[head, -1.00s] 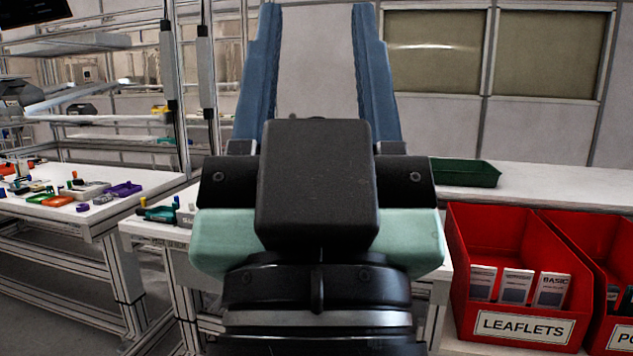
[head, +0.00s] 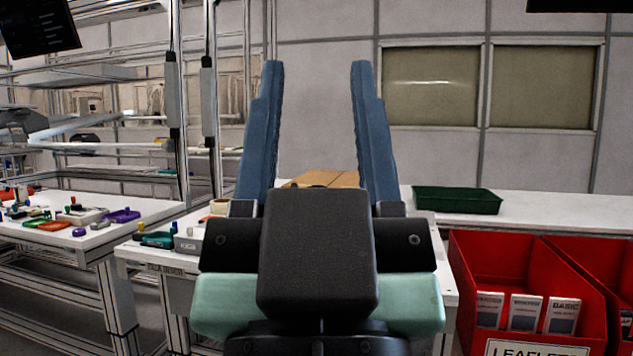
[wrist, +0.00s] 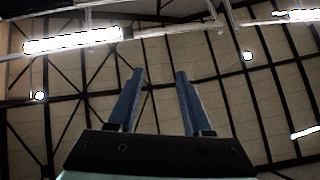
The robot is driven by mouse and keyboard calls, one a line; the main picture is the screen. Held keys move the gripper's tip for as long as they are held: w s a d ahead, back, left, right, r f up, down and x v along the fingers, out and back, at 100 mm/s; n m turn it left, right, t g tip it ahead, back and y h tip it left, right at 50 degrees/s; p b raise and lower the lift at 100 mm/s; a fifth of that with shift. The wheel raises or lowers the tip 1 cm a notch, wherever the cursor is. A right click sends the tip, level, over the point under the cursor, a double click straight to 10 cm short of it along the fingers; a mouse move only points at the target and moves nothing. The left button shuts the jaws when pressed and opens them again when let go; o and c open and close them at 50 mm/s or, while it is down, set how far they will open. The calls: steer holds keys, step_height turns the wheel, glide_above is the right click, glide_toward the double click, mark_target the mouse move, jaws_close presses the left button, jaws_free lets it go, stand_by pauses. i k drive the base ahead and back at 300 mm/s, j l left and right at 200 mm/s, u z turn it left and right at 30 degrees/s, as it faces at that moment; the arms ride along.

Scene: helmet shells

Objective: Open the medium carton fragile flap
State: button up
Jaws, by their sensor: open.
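My gripper (head: 314,75) is raised in front of the head camera, with its two blue fingers pointing up and wide apart, open and empty. It also shows in the wrist view (wrist: 160,75) against the ceiling. A brown cardboard carton top (head: 335,180) shows between and behind the fingers on the table. Most of this carton is hidden by my gripper, so its size and its flaps cannot be told. The gripper is apart from it and nearer to the camera.
A green tray (head: 458,200) lies on the white bench at right. Red bins (head: 508,290) with boxed leaflets stand at the lower right. A table with colored small parts (head: 85,218) is at left. Aluminium frame posts (head: 208,100) rise behind it.

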mark_target(314, 177)
steer(key=i+j, duration=0.25)
steer(key=i, duration=0.2)
steer(key=i+j, duration=0.2)
steer(key=i, duration=0.25)
steer(key=i+j, duration=0.25)
steer(key=i, duration=0.2)
steer(key=i+j, duration=0.2)
steer(key=i, duration=0.25)
